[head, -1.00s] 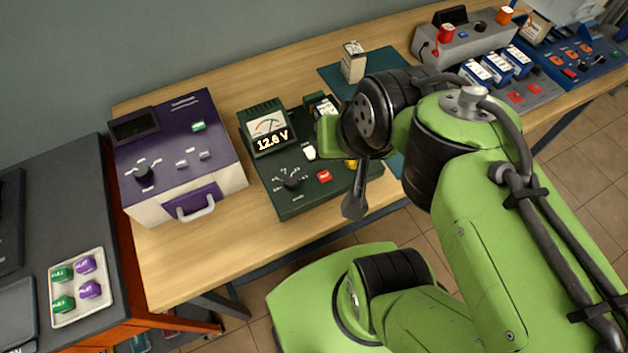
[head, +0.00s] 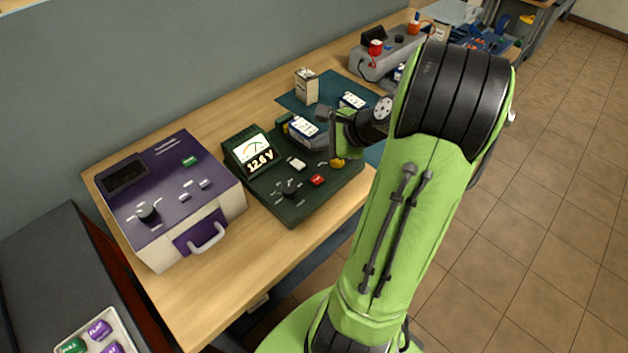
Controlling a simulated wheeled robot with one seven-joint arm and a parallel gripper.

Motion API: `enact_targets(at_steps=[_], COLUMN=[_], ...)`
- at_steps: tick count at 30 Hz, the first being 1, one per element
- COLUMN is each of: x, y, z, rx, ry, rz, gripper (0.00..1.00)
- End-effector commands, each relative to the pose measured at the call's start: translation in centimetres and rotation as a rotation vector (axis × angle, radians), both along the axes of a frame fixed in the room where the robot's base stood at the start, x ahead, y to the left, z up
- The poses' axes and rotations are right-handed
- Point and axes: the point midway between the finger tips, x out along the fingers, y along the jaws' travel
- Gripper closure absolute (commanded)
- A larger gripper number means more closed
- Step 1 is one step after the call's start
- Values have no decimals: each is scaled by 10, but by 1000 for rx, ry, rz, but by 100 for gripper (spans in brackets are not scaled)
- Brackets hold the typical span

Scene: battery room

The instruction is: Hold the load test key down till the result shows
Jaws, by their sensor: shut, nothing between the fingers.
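The dark green tester (head: 290,208) lies on the wooden bench, its meter display (head: 258,158) reading 12.6 V. Its panel carries a dark knob (head: 288,189), a white key (head: 297,163), a red key (head: 317,180) and a yellow key (head: 337,163). Key lettering is too small to read, so I cannot tell which is the load test key. A small battery (head: 303,127) sits at the tester's back. My gripper (head: 319,139) is shut and empty over the tester's back right, close to the battery and yellow key. Contact with any key cannot be made out.
A purple and white unit (head: 170,205) stands left of the tester. Behind are a teal mat (head: 330,84), a beige box (head: 307,87), another battery (head: 352,101) and a grey unit (head: 372,62). A tray (head: 122,320) of green and purple pieces is at lower left.

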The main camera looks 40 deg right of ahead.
Motion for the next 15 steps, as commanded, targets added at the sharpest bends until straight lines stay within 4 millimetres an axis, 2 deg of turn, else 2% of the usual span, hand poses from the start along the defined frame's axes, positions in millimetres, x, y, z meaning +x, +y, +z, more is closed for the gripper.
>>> enact_targets(at_steps=[5,15], x=[0,0], y=[0,0], z=[-9,-52], rx=[-2,-3], ry=[1,2], rz=[1,2], gripper=[100,100])
